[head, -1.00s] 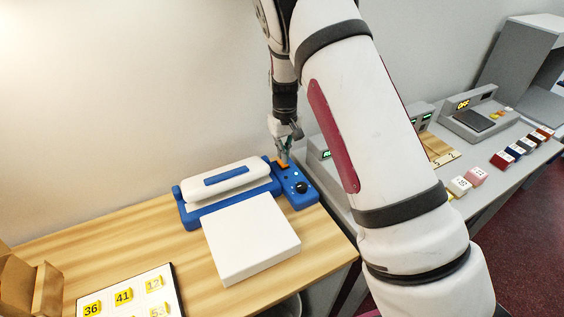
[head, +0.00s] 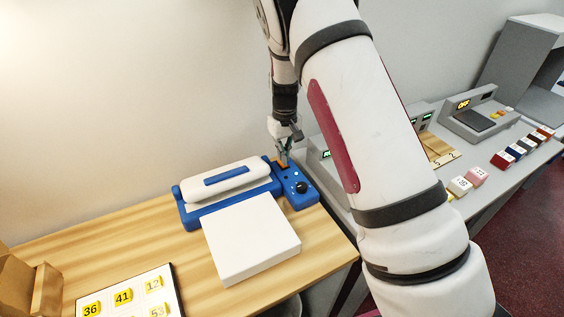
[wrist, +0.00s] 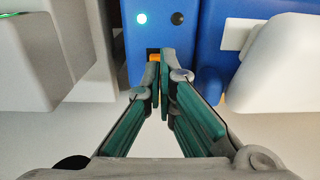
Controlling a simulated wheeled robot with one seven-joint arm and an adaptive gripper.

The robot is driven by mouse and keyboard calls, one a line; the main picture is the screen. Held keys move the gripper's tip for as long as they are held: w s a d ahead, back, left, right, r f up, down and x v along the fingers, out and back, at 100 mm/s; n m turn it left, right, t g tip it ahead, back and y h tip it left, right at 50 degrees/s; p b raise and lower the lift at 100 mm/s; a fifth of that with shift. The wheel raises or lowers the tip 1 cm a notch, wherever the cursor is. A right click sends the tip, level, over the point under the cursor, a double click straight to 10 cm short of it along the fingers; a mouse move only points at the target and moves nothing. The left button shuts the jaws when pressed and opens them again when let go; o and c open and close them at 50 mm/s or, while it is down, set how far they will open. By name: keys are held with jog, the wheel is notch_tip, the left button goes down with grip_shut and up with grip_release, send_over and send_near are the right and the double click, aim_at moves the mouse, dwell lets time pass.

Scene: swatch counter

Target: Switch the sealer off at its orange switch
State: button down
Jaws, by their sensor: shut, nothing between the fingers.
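The sealer is a blue machine with a long white lid (head: 225,181) on the wood-topped counter; its blue control box (head: 300,190) with a black knob is at its right end. The orange switch (wrist: 154,61) sits in a dark slot there, partly hidden by my fingers. My gripper (wrist: 163,66) is shut and empty, fingertips at the switch; I cannot tell whether they touch it. In the head view my gripper (head: 285,158) points down over the box's back end.
A white block (head: 250,240) stands in front of the sealer. A tray of yellow number tiles (head: 125,295) and a cardboard box (head: 25,285) are at the front left. A grey counter with a display device (head: 478,118) and several colored blocks lies right, behind my arm.

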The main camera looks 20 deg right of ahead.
jog(key=shift+f, duration=0.9)
dwell(0.4)
jog(key=shift+r, duration=0.1)
jog(key=shift+r+p, duration=0.3)
jog(key=shift+r, duration=3.15)
